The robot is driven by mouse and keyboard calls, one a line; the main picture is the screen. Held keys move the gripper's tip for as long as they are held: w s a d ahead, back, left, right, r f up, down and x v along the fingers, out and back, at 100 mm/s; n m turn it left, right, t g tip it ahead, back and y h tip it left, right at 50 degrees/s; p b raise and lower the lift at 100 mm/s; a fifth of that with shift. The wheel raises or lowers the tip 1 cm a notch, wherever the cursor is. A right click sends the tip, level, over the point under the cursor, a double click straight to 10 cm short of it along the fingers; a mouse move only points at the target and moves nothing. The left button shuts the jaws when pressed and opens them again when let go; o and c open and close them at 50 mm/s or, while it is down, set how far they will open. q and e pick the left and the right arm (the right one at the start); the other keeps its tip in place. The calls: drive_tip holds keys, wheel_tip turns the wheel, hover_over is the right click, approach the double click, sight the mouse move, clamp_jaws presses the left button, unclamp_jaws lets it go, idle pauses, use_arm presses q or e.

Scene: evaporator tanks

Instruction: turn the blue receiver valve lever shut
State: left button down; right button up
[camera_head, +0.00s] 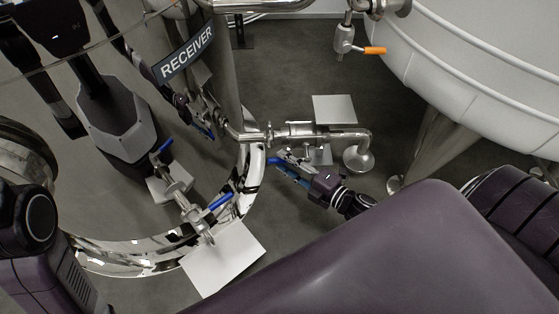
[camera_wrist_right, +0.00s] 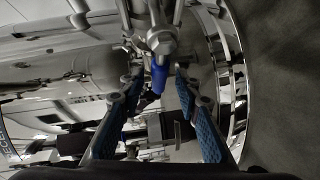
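The shiny receiver tank is on the left in the head view, with its RECEIVER label (camera_head: 187,52) at the top. A metal pipe with a valve (camera_head: 300,130) runs from its wall to the right. My right gripper (camera_head: 280,162) is just below this pipe. In the right wrist view, a blue lever (camera_wrist_right: 160,76) hangs under a metal valve body (camera_wrist_right: 160,40). The fingers of my right gripper (camera_wrist_right: 157,82) stand apart on either side of the lever, with gaps visible. In the head view the lever cannot be told from the blue finger pads. My left gripper is not in view.
A second valve with a blue handle (camera_head: 220,201) juts from the tank at lower left, above a white plate (camera_head: 225,260). An orange-handled valve (camera_head: 374,50) hangs by the white tank (camera_head: 470,70). The receiver's wall mirrors my arms.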

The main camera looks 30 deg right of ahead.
drive_tip(key=shift+x, duration=1)
drive_tip(key=shift+c, duration=0.4)
clamp_jaws()
